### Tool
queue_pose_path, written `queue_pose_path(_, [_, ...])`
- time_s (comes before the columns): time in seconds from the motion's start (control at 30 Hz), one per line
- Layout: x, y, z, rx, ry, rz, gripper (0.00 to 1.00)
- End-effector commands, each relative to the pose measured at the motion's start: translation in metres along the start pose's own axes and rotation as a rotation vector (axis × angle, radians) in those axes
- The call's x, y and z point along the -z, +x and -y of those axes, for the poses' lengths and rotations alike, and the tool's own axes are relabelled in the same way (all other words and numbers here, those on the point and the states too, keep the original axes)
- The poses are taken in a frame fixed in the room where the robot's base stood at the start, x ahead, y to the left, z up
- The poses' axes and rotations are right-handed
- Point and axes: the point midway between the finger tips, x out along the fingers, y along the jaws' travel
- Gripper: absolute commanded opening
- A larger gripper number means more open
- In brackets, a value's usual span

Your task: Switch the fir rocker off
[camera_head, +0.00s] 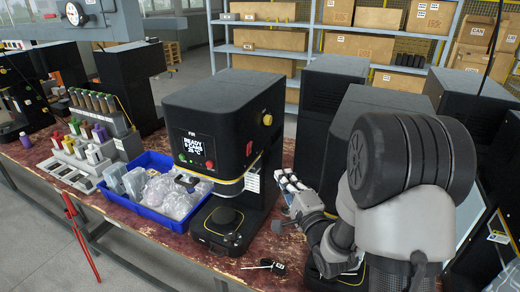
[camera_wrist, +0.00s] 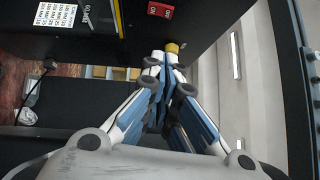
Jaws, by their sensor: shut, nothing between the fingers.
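The black seamer marked FIR (camera_head: 215,112) stands mid-bench, its lit screen (camera_head: 197,148) reading READY. In the wrist view, a red rocker (camera_wrist: 160,10) with white lettering sits on a dark face near the top edge. Which side of it is pressed is too small to tell. A yellow knob (camera_wrist: 172,47) shows just beyond my fingertips; a yellow knob (camera_head: 267,119) is on the seamer's right side in the head view. My gripper (camera_head: 284,180) is shut and empty, right of the seamer and below the knob. It also shows in the wrist view (camera_wrist: 165,60), apart from the rocker.
A blue bin (camera_head: 152,208) of clear bags stands left of the seamer. More dark machines (camera_head: 328,105) stand close behind and right of my arm. A dark handled item (camera_head: 265,266) lies at the bench's front edge. A white label sheet (camera_wrist: 55,15) is at the wrist view's upper left.

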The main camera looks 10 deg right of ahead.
Motion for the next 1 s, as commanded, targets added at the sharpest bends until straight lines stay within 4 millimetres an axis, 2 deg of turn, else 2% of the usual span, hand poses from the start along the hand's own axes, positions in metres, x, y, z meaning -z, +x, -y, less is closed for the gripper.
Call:
queue_pose_path(0.3, [0.000,0.001,0.000,0.001,-0.001,0.000,0.00])
queue_pose_path(0.43, [0.000,0.011,0.000,0.003,-0.002,0.001,0.00])
queue_pose_path(0.57, [-0.001,0.032,0.000,0.002,-0.001,0.003,0.00])
queue_pose_path(0.9, [-0.001,0.104,0.000,0.002,-0.002,0.002,0.00])
queue_pose_path(1.0, [-0.015,0.114,0.000,0.001,-0.001,0.004,0.00])
